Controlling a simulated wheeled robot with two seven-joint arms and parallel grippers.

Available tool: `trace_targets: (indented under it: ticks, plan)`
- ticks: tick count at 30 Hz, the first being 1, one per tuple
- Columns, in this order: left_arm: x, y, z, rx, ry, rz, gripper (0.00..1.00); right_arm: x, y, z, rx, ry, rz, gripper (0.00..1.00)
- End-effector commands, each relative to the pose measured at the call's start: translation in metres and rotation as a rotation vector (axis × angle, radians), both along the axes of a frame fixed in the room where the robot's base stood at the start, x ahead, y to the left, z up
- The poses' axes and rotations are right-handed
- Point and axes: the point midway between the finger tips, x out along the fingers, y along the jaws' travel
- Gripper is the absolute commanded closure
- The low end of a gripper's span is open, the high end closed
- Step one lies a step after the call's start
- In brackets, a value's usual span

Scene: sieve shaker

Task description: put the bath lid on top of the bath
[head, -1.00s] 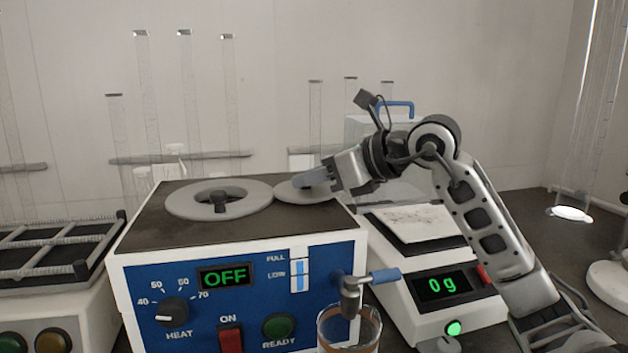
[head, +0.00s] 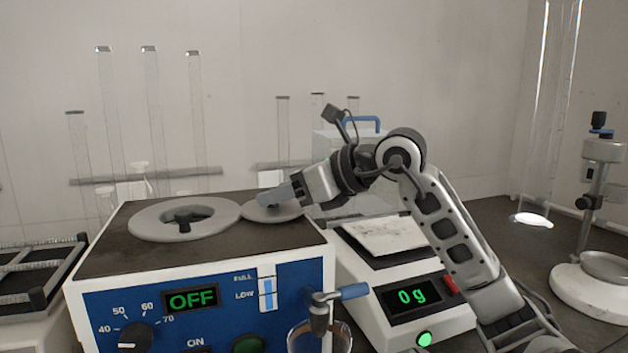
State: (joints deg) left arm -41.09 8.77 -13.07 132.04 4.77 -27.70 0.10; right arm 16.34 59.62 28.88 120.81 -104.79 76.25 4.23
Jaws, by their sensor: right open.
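The bath is a white box (head: 80,268) with a blue front panel and a dark top. A flat grey ring (head: 150,226) with a dark centre and a small grey piece in it lies on the top at left. A grey round disc (head: 275,215), which looks like the bath lid, lies flat on the top's right rear part, close beside the ring. My right gripper (head: 276,197) is open, its fingers low over the middle of this disc. The fingers hide the disc's centre, so I cannot tell whether they touch it. My left gripper is out of view.
A balance (head: 405,300) reading 0 g stands right of the bath. A tap with a blue handle (head: 350,291) sticks out at the front right above a glass beaker (head: 318,340). A dark rack (head: 40,285) is at left, and a stand (head: 595,285) at far right.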

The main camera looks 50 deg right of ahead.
Motion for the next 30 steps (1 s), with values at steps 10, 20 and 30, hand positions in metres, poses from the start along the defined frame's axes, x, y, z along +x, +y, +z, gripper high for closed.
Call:
trace_targets:
  ticks: [10,20,30]
  plan:
    - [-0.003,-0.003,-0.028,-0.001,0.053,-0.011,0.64,-0.065,-0.019,0.027,-0.003,-0.005,-0.002,0.56]
    - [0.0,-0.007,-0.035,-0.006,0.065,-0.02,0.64,-0.1,-0.029,0.042,-0.001,-0.001,-0.001,0.56]
    - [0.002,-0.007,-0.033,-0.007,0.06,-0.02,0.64,-0.102,-0.029,0.043,-0.001,0.0,-0.001,0.56]
